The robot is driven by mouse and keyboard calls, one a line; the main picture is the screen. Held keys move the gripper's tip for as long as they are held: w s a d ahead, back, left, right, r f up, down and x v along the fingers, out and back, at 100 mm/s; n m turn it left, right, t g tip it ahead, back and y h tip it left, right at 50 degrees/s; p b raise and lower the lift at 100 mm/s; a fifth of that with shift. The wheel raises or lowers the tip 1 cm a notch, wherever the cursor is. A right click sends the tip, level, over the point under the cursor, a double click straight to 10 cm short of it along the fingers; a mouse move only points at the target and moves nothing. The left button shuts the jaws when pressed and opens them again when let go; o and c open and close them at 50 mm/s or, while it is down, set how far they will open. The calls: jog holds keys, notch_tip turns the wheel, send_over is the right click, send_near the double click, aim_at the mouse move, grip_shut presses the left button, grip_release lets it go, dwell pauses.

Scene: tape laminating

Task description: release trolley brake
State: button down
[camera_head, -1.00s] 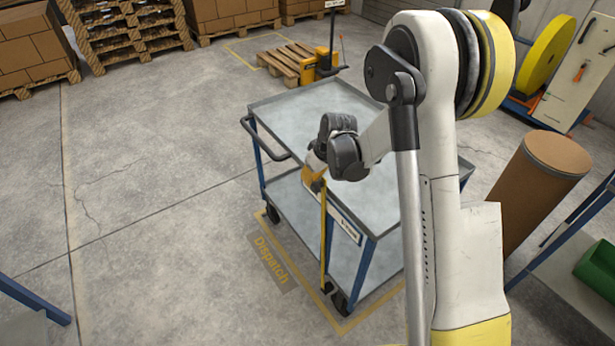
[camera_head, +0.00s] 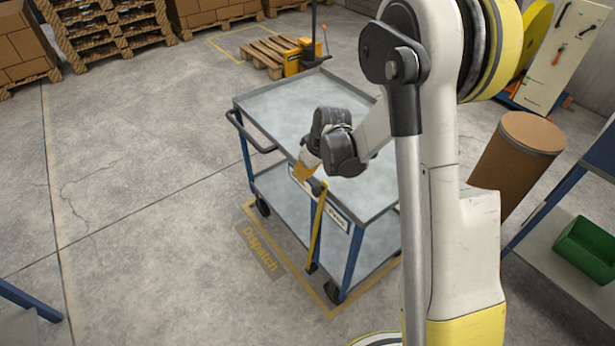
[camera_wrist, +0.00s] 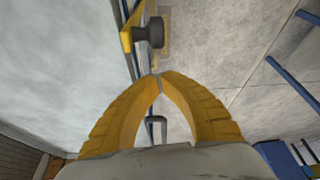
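The trolley (camera_head: 262,104) has a blue frame and two grey decks, and stands in the middle of the head view. Its yellow brake lever (camera_head: 317,230) runs down the near side, with a dark knob (camera_head: 317,186) on top. In the wrist view the dark knob (camera_wrist: 149,33) and yellow lever top (camera_wrist: 126,40) show beyond my fingertips. My gripper (camera_head: 304,171) is just above and left of the knob, beside the trolley's upper deck edge. In the wrist view the yellow fingertips (camera_wrist: 158,75) meet with nothing between them, apart from the knob. My wrist hides part of the deck.
A yellow floor outline with a "Dispatch" marking (camera_head: 262,252) surrounds the trolley base. A brown drum (camera_head: 515,160) and a bench with a green bin (camera_head: 586,248) stand at right. A pallet jack (camera_head: 297,58) is behind.

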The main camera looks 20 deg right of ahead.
jog(key=p+v, duration=0.4)
jog(key=v, duration=0.5)
jog(key=shift+s, duration=0.25)
jog(key=shift+r, duration=0.15)
jog(key=s+a+r+m+t, duration=0.1)
jog(key=s+a+r+m, duration=0.1)
jog(key=s+r, duration=0.8)
jog(key=s+a+r+m+t+h, duration=0.1)
jog(key=s+r+m+t, duration=0.1)
jog(key=s+r, duration=0.4)
jog(key=s+m, duration=0.1)
jog(key=s, duration=0.4)
jog(key=shift+s+a+h, duration=0.2)
jog(key=shift+a+h, duration=0.15)
jog(key=shift+h, duration=0.05)
